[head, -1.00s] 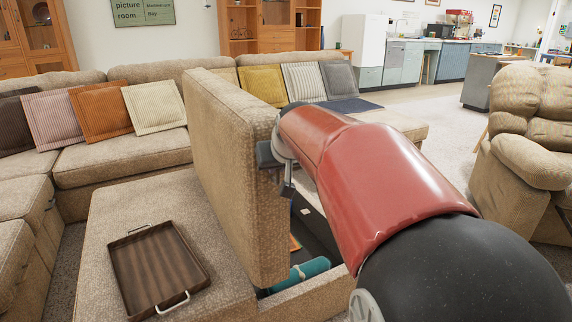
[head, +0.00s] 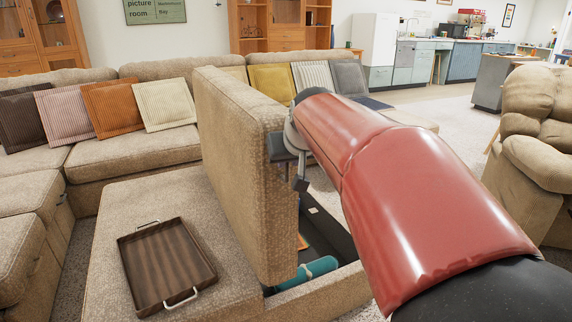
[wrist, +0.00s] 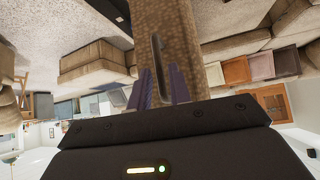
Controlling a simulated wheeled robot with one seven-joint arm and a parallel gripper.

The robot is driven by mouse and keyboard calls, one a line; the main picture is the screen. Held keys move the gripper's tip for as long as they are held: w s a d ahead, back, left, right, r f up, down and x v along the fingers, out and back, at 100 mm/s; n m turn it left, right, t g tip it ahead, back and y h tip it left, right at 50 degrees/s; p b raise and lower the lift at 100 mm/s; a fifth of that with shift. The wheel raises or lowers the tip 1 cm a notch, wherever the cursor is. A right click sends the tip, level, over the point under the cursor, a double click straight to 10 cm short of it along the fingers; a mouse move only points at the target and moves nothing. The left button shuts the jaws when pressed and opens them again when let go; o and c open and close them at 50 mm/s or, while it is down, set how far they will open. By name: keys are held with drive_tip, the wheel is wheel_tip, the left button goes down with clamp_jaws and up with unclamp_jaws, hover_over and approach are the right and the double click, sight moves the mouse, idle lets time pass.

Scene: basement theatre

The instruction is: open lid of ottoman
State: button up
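The beige ottoman (head: 130,225) has its thick lid (head: 235,165) standing nearly upright on edge. Its open storage space shows on the right, with a teal rolled item (head: 308,272) inside. My gripper (head: 296,168) is at the right side of the lid, partly hidden by my red arm. In the wrist view, the lid (wrist: 185,35) carries a dark bar handle (wrist: 158,55). The two purple fingers of my gripper (wrist: 161,85) are on either side of this handle. Whether they press on it is not clear.
A brown tray (head: 167,265) lies on the ottoman's flat part, left of the lid. A sectional sofa (head: 135,155) with several cushions stands behind. An armchair (head: 540,150) is at the right. Carpet (head: 460,125) is clear between them.

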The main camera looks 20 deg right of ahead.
drive_tip(key=v, duration=0.4)
drive_tip(key=shift+a+f, duration=0.1)
drive_tip(key=s+a+f+g, duration=0.1)
drive_tip(key=s+a+f, duration=0.2)
drive_tip(key=s+f, duration=0.2)
drive_tip(key=s+a+f+n+g+y, duration=0.1)
drive_tip(key=s+a+f, duration=0.2)
drive_tip(key=s+f, duration=0.3)
drive_tip(key=s+a+f+g, duration=0.1)
drive_tip(key=s+a+f, duration=0.3)
drive_tip(key=s, duration=0.6)
drive_tip(key=shift+f+n, duration=0.4)
drive_tip(key=shift+f, duration=0.55)
